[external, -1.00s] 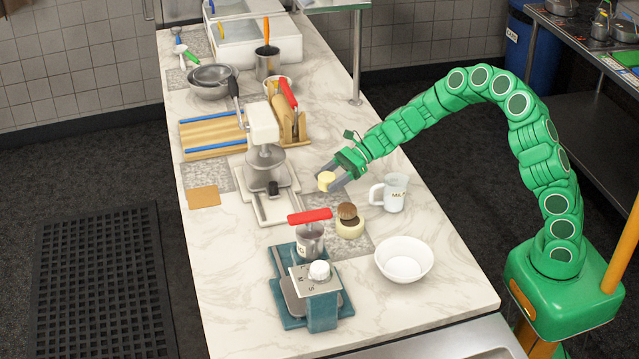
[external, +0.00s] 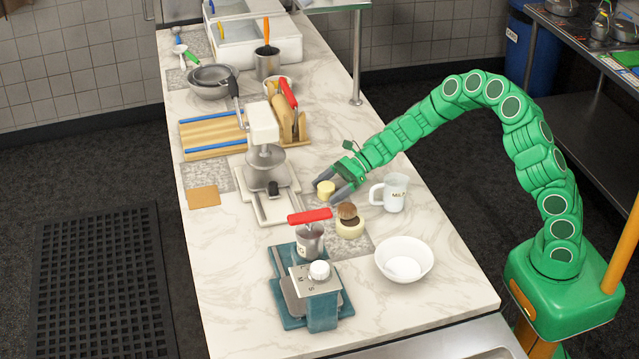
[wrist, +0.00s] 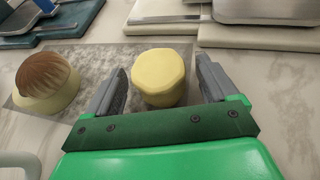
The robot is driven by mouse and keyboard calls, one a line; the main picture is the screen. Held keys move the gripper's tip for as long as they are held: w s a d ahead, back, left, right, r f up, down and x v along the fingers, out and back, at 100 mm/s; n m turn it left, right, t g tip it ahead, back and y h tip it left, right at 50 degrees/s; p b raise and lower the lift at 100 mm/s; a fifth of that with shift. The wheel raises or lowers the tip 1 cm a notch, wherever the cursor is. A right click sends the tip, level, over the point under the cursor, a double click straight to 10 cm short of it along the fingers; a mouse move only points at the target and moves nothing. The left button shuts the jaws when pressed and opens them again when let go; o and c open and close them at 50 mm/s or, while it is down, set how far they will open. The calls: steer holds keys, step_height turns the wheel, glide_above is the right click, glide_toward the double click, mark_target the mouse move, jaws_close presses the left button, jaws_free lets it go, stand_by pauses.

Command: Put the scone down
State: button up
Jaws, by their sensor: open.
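The scone (external: 326,189) is a small pale yellow round piece. In the wrist view the scone (wrist: 159,77) stands upright on a grey speckled mat (wrist: 80,62), between my two fingers, with a visible gap on each side. My gripper (external: 340,190) is low over the worktop. In the wrist view my gripper (wrist: 160,88) is open around the scone and its fingers do not appear to touch it.
A brush (external: 347,211) with a brown head sits in a pale holder close by. A measuring jug (external: 395,193) stands to the right and a white bowl (external: 404,259) nearer the front. A mixer-like press (external: 264,150) stands left of the scone.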

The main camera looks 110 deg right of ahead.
steer(key=shift+r, duration=0.2)
steer(key=v, duration=1.2)
steer(key=shift+w+a+r, duration=0.1)
stand_by(0.5)
